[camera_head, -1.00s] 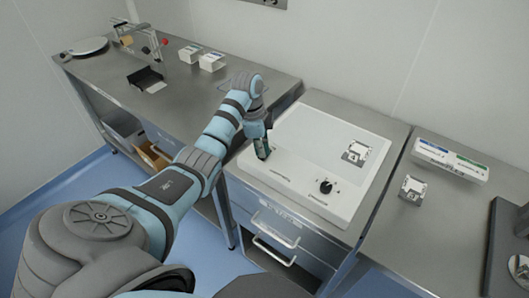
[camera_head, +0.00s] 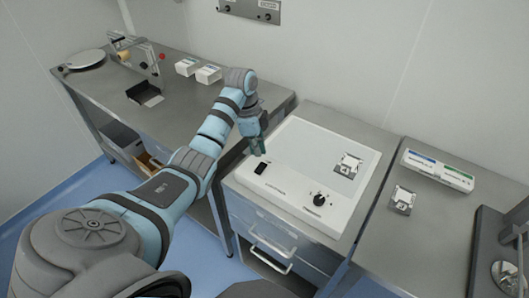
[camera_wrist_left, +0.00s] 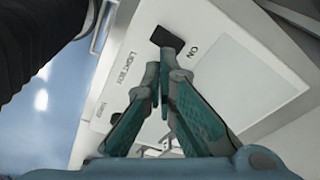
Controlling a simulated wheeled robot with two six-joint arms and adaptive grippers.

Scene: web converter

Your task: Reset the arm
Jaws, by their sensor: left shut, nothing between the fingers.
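My left arm (camera_head: 205,145) reaches in from the lower left across the head view. Its left gripper (camera_head: 258,150) is shut and empty, just above the front left part of a white lightbox panel (camera_head: 300,150). In the left wrist view the teal fingers of the left gripper (camera_wrist_left: 164,75) meet near a black rocker switch (camera_wrist_left: 167,39) marked ON. The switch also shows in the head view (camera_head: 261,168), just below the fingertips. My right gripper is not in view.
A black knob (camera_head: 320,199) and a small metal-and-white piece (camera_head: 348,166) are on the panel. A stand (camera_head: 145,65) and two small cartons (camera_head: 208,74) are on the left table.

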